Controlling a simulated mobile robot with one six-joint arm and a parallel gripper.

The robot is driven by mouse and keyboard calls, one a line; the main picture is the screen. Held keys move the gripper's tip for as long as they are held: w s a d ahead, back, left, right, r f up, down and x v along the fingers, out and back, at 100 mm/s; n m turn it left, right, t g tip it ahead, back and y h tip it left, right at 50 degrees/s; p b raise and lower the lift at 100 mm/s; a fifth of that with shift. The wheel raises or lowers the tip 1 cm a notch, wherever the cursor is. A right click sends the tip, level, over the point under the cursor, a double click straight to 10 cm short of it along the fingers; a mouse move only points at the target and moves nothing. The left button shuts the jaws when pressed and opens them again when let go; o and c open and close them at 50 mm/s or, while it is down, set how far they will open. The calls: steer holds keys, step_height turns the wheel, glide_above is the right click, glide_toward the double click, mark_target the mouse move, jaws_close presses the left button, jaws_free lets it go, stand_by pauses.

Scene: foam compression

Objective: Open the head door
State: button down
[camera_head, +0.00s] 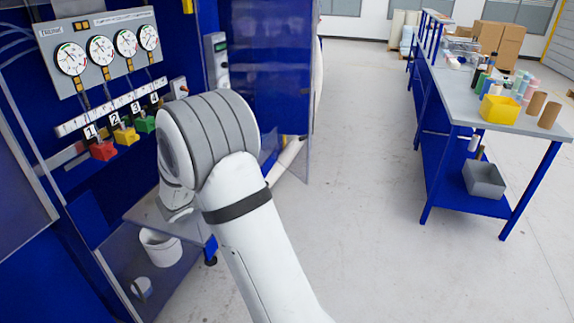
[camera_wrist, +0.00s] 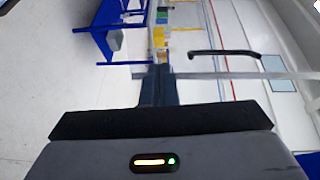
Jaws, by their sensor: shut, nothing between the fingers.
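A see-through door panel (camera_head: 296,95) stands swung out from the blue machine frame, right of my arm in the head view; I cannot be sure that it is the head door. In the wrist view a black bar handle (camera_wrist: 225,53) lies beyond and to the right of my fingers, along a grey edge strip (camera_wrist: 245,75). My gripper (camera_wrist: 155,72) is shut and empty, its fingertips near this strip. I cannot tell whether they touch it. In the head view my gripper is hidden behind my white and grey arm.
A gauge panel (camera_head: 105,48) with several dials and coloured valves is on the machine at left. A white bucket (camera_head: 160,247) stands below. A blue-legged workbench (camera_head: 480,95) with a yellow bin (camera_head: 499,109) stands at right. The floor between is clear.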

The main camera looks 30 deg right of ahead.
mark_target(300, 161)
steer(key=d+m+g+p, duration=0.1)
steer(key=d, duration=0.3)
steer(key=s+d+g+h+p, duration=0.1)
steer(key=d+p, duration=0.1)
steer(key=d, duration=0.2)
steer(key=d+f+m+g+p, duration=0.1)
steer(key=d+p, duration=0.1)
steer(key=d, duration=0.2)
steer(key=shift+s+d+m+h, duration=0.3)
steer(key=shift+s+d, duration=0.1)
steer(key=shift+w+d+f+p, duration=0.1)
steer(key=shift+d+f+p, duration=0.1)
steer(key=shift+d+p, duration=0.3)
